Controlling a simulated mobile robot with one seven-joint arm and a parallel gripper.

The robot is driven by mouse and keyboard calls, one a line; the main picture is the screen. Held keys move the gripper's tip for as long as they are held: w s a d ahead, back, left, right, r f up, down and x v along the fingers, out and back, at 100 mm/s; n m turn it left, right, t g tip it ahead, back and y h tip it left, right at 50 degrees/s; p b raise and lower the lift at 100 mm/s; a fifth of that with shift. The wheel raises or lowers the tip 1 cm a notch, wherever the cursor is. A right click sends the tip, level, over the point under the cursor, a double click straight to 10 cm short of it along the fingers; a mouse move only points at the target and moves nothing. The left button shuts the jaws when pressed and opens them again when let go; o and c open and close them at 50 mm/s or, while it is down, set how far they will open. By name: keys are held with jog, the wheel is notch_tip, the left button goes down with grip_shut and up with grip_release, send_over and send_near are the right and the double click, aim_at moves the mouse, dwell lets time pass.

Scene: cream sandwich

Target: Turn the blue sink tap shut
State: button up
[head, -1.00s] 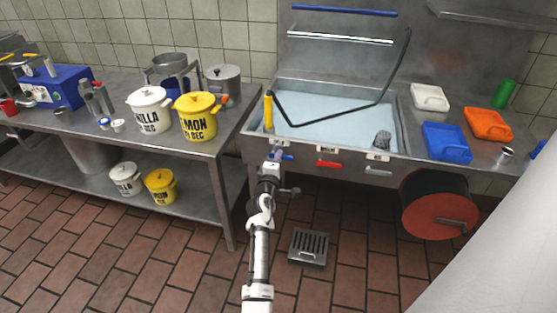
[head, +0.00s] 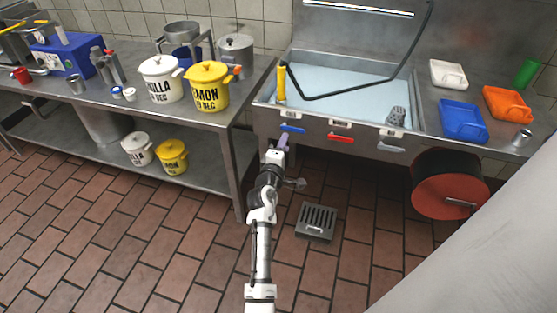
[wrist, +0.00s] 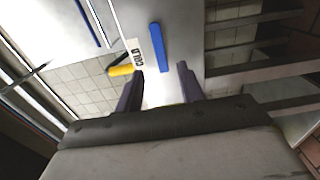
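The blue tap handle (head: 292,128) is a short bar on the sink's front panel, below the left end of the basin. It lies nearly level, slightly tilted in the head view. In the wrist view the blue handle (wrist: 159,45) is ahead of the fingertips, under a label reading COLD. My gripper (head: 283,142) is just below and in front of the handle in the head view. In the wrist view my gripper (wrist: 161,70) has its two dark fingers apart with nothing between them. Whether a fingertip touches the handle cannot be told.
A red handle (head: 340,138) and a grey handle (head: 391,148) sit to the right on the same panel. The steel table (head: 232,125) stands close on the left. A floor drain (head: 316,222) and a red-faced drum (head: 450,196) are lower right.

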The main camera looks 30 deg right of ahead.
jog(key=v, duration=0.6)
jog(key=shift+s+a+b, duration=0.15)
jog(key=shift+a+b, duration=0.05)
jog(key=shift+b, duration=0.25)
